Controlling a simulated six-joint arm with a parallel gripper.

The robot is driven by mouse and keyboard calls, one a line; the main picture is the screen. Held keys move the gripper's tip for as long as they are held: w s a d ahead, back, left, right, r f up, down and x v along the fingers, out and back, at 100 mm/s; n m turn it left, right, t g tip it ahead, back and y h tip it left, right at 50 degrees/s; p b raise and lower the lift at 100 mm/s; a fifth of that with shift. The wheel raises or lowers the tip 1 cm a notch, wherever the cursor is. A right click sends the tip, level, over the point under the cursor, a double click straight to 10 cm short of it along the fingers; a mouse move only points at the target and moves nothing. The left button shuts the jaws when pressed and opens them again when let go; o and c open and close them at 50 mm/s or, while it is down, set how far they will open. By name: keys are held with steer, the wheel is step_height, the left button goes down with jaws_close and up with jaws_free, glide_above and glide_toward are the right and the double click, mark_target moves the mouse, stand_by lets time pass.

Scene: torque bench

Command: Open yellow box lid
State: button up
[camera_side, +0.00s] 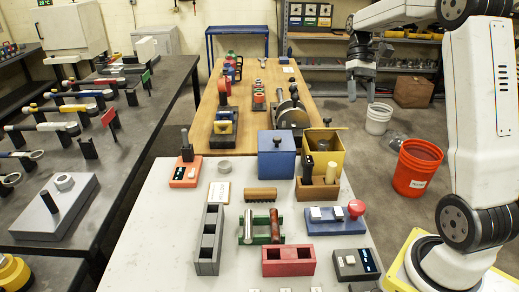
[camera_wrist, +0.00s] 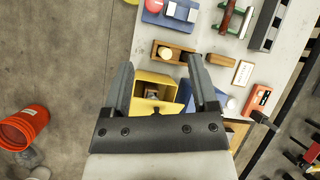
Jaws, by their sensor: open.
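The yellow box (camera_side: 337,158) stands on the white table beside the blue box (camera_side: 277,160). A dark knob (camera_side: 327,121) shows at its top. In the wrist view the yellow box (camera_wrist: 147,84) lies between my fingers, with a dark opening and something small inside; I cannot tell exactly how the lid sits. The blue box (camera_wrist: 184,93) is partly hidden by a finger there. My gripper (camera_side: 361,97) hangs in the air to the right of and beyond the yellow box, apart from it. Its fingers (camera_wrist: 160,62) are spread and empty.
A wooden holder (camera_side: 318,189) with upright items stands just in front of the yellow box. A blue block with a red button (camera_side: 355,208), a red tray (camera_side: 288,262) and a grey tray (camera_side: 208,240) are nearer. An orange bucket (camera_side: 417,168) stands on the floor at right.

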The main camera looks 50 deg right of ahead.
stand_by(0.3)
steer(key=w+d+f+m+t+h, duration=0.1)
steer(key=w+d, duration=0.1)
steer(key=w, duration=0.2)
steer(key=w+d+f+m+t+h, duration=0.2)
steer(key=w, duration=0.2)
steer(key=w+d+f+m+t+h, duration=0.1)
steer(key=w+d+f, duration=0.1)
steer(key=w, duration=0.1)
steer(key=shift+w+m+t+h, duration=0.3)
steer(key=shift+w, duration=0.1)
steer(key=shift+f, duration=3.9)
jaws_close()
steer(key=shift+r, duration=0.1)
